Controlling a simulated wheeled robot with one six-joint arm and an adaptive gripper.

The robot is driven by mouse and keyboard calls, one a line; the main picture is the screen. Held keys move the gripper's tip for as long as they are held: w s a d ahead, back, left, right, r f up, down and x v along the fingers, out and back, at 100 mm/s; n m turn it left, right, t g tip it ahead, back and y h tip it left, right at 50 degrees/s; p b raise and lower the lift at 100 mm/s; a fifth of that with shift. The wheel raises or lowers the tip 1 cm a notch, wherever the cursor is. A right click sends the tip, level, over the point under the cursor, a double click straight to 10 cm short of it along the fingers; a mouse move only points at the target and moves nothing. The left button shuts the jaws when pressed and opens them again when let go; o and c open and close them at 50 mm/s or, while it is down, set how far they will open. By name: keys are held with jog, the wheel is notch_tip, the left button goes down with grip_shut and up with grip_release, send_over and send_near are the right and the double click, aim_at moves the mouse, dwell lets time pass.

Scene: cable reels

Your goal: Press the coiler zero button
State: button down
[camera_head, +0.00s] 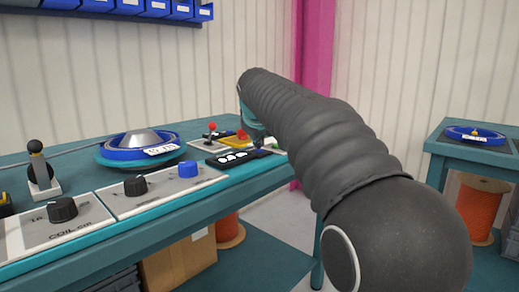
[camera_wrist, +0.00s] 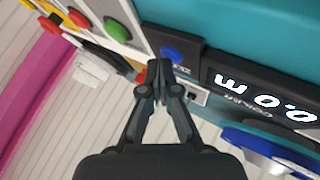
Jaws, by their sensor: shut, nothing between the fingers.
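A round blue button (camera_wrist: 171,53) sits on a small dark panel beside the coiler display (camera_wrist: 262,92), which reads 0.0 m in the wrist view. I take it for the zero button; its small label is unreadable. My gripper (camera_wrist: 158,66) is shut and empty, its tips over the panel just below the blue button in the picture. I cannot tell whether they touch it. In the head view the display (camera_head: 236,157) lies on the bench's far end, my gripper is mostly hidden behind my arm, and the zero button cannot be made out.

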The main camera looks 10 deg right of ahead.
jog(key=shift+r+p, duration=0.8)
jog(key=shift+p, duration=0.1)
notch_tip(320, 180, up, 5)
jog(key=p, duration=0.5)
jog(key=shift+s, duration=0.1)
dwell(0.5)
jog(key=s+f+m+g, duration=0.1)
jog(key=s+f+m, duration=0.1)
jog(key=s+f, duration=0.5)
jog(key=s+f+m+g+y, duration=0.1)
jog(key=s+f, duration=0.7)
jog(key=s, duration=1.1)
jog(key=s+f+m+g+y, duration=0.1)
jog(key=s+f+m, duration=0.2)
jog(key=s+f, duration=0.5)
jog(key=s, duration=0.5)
jog(key=shift+s+d+f+m, duration=0.2)
jog(key=shift+s+d+m, duration=0.05)
jog(key=shift+s+m, duration=0.1)
